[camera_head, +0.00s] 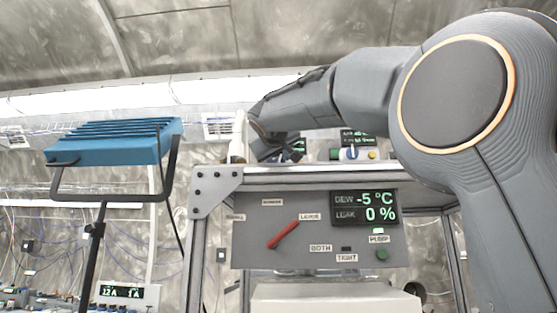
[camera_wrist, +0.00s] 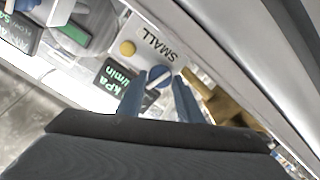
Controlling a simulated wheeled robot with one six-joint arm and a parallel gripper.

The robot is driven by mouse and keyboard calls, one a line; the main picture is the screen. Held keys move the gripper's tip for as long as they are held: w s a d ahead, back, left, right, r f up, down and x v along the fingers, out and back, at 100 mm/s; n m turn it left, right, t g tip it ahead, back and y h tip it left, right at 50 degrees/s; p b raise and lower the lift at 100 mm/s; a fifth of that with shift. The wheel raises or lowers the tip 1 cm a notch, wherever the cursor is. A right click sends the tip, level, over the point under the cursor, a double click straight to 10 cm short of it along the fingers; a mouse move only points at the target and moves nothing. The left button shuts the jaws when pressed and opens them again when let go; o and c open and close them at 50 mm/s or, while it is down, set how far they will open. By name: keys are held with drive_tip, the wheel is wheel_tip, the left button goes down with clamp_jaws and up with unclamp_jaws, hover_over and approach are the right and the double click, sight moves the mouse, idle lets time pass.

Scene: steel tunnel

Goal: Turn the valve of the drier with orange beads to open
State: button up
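In the wrist view my gripper (camera_wrist: 158,82) has its two bluish fingers apart, with a gap between them. A round blue valve knob (camera_wrist: 158,74) with a white bar shows between the fingertips; I cannot tell whether they touch it. It sits on a light panel labelled "SMALL". In the head view my gripper (camera_head: 280,148) is over the bench top, its fingers mostly hidden by my arm. A blue knob (camera_head: 350,153) with a white handle shows to its right there. No orange beads can be made out clearly.
A brownish-gold object (camera_wrist: 228,108) lies right of the fingers. The bench front has a red lever (camera_head: 283,235) and a DEW/LEAK display (camera_head: 364,207). A blue lamp (camera_head: 115,142) stands left.

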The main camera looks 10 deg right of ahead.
drive_tip(key=o, duration=0.3)
drive_tip(key=shift+s, duration=0.1)
drive_tip(key=b+v, duration=0.3)
drive_tip(key=v, duration=0.4)
drive_tip(key=shift+s+a, duration=0.1)
drive_tip(key=shift+s, duration=0.2)
